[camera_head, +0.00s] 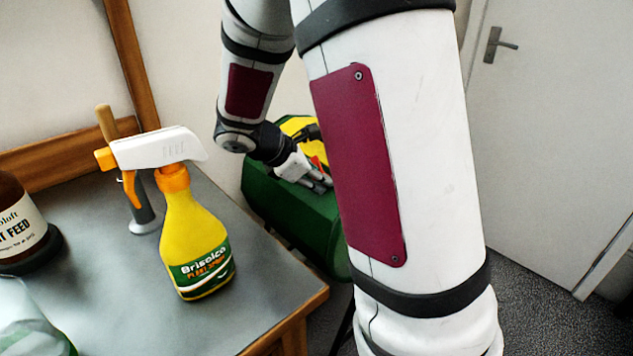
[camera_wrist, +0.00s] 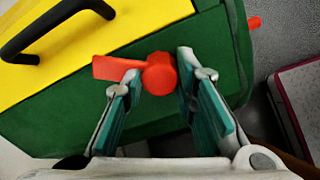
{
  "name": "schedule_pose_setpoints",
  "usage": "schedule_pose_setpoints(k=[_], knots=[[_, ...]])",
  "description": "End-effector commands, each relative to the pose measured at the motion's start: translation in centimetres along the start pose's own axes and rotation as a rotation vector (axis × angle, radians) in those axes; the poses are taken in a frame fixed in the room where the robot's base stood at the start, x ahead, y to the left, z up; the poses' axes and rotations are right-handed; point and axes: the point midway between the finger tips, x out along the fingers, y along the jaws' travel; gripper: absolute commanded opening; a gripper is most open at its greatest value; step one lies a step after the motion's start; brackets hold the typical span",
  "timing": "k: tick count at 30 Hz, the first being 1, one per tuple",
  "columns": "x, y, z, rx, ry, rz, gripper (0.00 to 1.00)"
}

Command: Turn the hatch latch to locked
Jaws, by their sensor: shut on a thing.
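The hatch latch is a red lever with a round hub (camera_wrist: 161,74) and a flat arm pointing left in the wrist view. It sits at the edge between the hatch's yellow panel (camera_wrist: 105,38) and the green body (camera_wrist: 215,40). My gripper (camera_wrist: 162,82) has its two fingers on either side of the hub and is shut on it. In the head view, my gripper (camera_head: 318,180) is at the top of the green and yellow box (camera_head: 285,211). Only a small red bit of the latch (camera_head: 317,163) shows there, and my arm hides the box's right part.
A grey table (camera_head: 262,290) stands at the left with a yellow spray bottle (camera_head: 196,235), a wooden-handled tool (camera_head: 140,208) and a brown bottle (camera_head: 18,222). A black handle (camera_wrist: 50,28) rises from the yellow panel. A white door (camera_head: 555,130) is at the right.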

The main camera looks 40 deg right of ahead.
Motion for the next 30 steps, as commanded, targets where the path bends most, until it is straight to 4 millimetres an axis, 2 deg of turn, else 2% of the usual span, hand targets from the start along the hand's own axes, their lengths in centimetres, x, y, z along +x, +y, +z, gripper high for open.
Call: schedule_pose_setpoints(k=[18, 30], knots=[[0.15, -0.04, -0.15, 0.586, 0.003, -0.007, 0.00], [0.14, -0.06, -0.05, 0.881, 0.004, -0.012, 0.00]])
